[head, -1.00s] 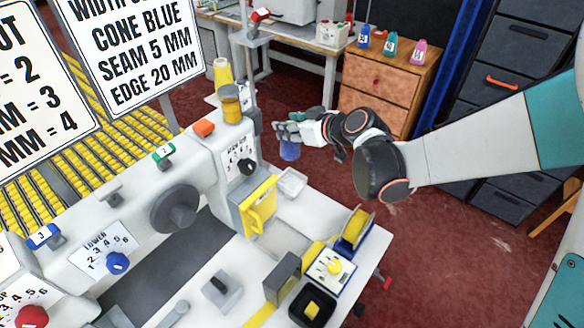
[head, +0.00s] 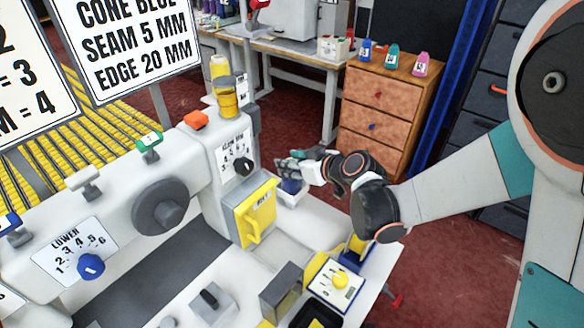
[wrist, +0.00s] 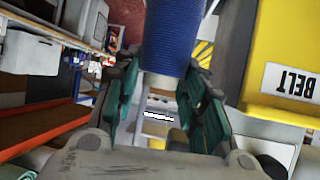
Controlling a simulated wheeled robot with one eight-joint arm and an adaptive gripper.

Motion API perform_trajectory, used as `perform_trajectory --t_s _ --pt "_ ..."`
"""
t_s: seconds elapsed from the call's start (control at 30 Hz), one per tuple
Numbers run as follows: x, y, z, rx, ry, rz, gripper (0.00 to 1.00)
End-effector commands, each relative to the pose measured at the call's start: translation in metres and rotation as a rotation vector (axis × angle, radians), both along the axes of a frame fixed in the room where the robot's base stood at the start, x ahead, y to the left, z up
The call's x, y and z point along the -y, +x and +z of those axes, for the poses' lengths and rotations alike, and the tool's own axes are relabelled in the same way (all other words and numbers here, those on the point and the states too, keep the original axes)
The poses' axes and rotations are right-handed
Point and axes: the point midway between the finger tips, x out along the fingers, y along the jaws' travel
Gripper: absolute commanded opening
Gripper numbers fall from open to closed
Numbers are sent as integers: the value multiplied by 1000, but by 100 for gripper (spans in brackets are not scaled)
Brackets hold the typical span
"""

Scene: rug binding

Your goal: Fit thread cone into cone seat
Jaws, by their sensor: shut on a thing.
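My gripper (head: 290,168) is shut on a blue thread cone (wrist: 175,38), whose ribbed side fills the top middle of the wrist view between the two teal-padded fingers. A yellow cone (head: 219,68) and a yellow spool (head: 228,103) stand at the machine's right end. I cannot clearly make out the cone seat.
A yellow BELT cover (head: 254,212) stands close left of my gripper; it is at right in the wrist view (wrist: 285,50). Several coloured bottles stand on the wooden cabinet (head: 385,95) behind.

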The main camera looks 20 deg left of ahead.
Motion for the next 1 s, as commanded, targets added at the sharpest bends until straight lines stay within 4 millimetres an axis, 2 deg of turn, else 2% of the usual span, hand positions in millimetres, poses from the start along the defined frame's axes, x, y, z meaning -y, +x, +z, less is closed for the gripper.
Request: perform_trajectory --t_s 0.27,0.3,0.37,0.4,0.8,1.0 --pt "0 0 -1 0 -1 0 0" --pt "0 0 -2 0 -1 0 43" --pt "0 0 -1 0 -1 0 56" --pt "0 0 -1 0 -1 0 58" --pt "0 0 3 0 -1 0 58" --pt "24 -15 19 0 -1 -2 58"
